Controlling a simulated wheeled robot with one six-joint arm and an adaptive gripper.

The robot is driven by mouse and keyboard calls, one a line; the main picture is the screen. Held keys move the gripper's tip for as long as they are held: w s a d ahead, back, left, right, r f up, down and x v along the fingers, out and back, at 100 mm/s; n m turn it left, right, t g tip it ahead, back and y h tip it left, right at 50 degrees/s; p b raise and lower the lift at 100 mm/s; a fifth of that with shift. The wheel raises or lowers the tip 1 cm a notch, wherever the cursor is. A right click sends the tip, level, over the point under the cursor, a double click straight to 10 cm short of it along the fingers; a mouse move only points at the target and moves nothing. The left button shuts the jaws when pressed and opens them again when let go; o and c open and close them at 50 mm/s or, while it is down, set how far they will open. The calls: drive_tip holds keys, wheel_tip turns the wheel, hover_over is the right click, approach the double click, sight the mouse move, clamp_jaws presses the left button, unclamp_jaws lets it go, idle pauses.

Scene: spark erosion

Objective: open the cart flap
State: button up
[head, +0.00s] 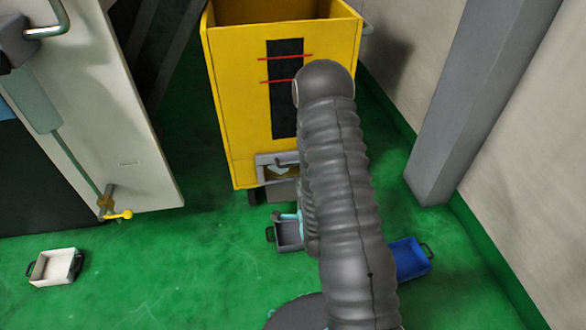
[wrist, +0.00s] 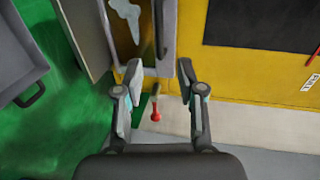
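The yellow cart (head: 238,110) stands upright ahead of me, with a grey-framed opening (head: 262,172) low on its front. In the wrist view, the grey frame (wrist: 165,30) borders a yellow area with a white patch. A grey plate (wrist: 85,35) beside it, apparently the flap, looks swung away from the frame; its exact angle is unclear. My gripper (wrist: 158,75) is open, fingers apart, close to the frame's end. A small red knob on a stem (wrist: 156,112) shows between the fingers, apparently not touched. In the head view my arm hides most of the gripper and part of the frame.
A grey bin (head: 288,236) stands on the floor below the cart, a blue bin (head: 412,258) to the right, a white bin (head: 55,267) at far left. A grey pillar (head: 470,90) stands right; a pale machine panel (head: 110,110) left. Green floor between is clear.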

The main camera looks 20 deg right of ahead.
sight(293, 164)
drive_tip(key=shift+w+d+f+b, duration=0.1)
drive_tip(key=shift+w+f+b, duration=0.3)
drive_tip(key=shift+b, duration=1.2)
drive_tip(key=shift+w+f+b, duration=0.1)
drive_tip(key=shift+w+b, duration=0.45)
drive_tip(key=shift+b, duration=1)
drive_tip(key=x, duration=0.3)
drive_tip(key=b+x, duration=0.1)
drive_tip(key=x, duration=0.7)
drive_tip(key=shift+r, duration=0.3)
clamp_jaws()
